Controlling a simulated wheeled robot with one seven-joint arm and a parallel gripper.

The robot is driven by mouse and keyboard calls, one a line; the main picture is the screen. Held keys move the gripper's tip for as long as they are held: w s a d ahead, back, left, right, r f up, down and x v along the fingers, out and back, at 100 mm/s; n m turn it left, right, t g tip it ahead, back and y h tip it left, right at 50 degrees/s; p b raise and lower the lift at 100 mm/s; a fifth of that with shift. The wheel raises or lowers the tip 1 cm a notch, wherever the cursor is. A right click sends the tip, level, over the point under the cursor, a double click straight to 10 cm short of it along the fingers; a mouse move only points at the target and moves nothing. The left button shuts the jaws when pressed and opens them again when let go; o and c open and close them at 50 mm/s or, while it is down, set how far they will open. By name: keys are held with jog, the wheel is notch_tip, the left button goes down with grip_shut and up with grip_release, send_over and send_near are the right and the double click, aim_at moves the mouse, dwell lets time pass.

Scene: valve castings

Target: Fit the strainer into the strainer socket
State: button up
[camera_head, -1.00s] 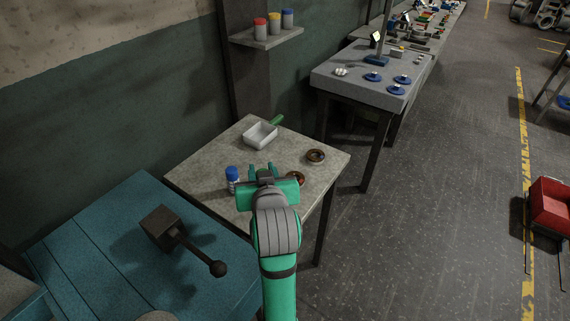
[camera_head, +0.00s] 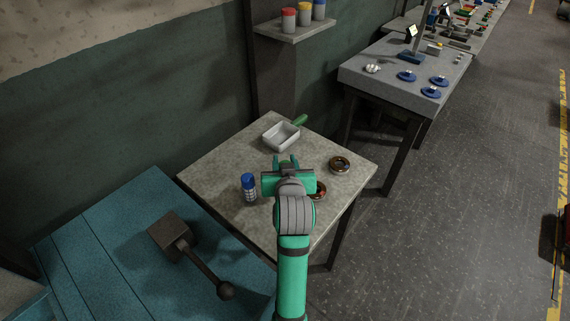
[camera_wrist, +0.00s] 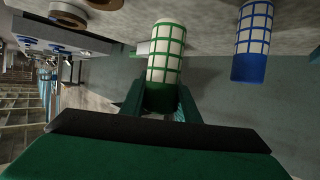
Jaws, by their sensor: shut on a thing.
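A strainer with a green grid over a pale cylinder (camera_wrist: 166,52) is between my gripper's green fingers in the wrist view. My gripper (camera_wrist: 160,98) is shut on its green end. In the head view my gripper (camera_head: 287,164) is over the middle of the pale table, and its wrist hides the held strainer. A similar cylinder with a blue cap (camera_head: 249,188) stands upright on the table, left of my gripper; its blue grid also shows in the wrist view (camera_wrist: 252,42). I cannot make out which thing is the strainer socket.
A white tray (camera_head: 270,140) with a green handle (camera_head: 300,120) lies behind my gripper. A blue bench (camera_head: 110,235) with a dark lever (camera_head: 205,271) stands at front left.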

jog(key=shift+w+a+f, duration=0.1)
jog(key=shift+w+f, duration=0.1)
jog(key=shift+f, duration=0.55)
jog(key=shift+w+d+f, duration=0.1)
jog(key=shift+w+f, duration=0.15)
jog(key=shift+f, duration=0.5)
jog(key=shift+w+a+f, duration=0.1)
jog(key=shift+w+f, duration=0.1)
jog(key=shift+f, duration=0.55)
jog(key=shift+f, duration=0.1)
jog(key=o, duration=1.1)
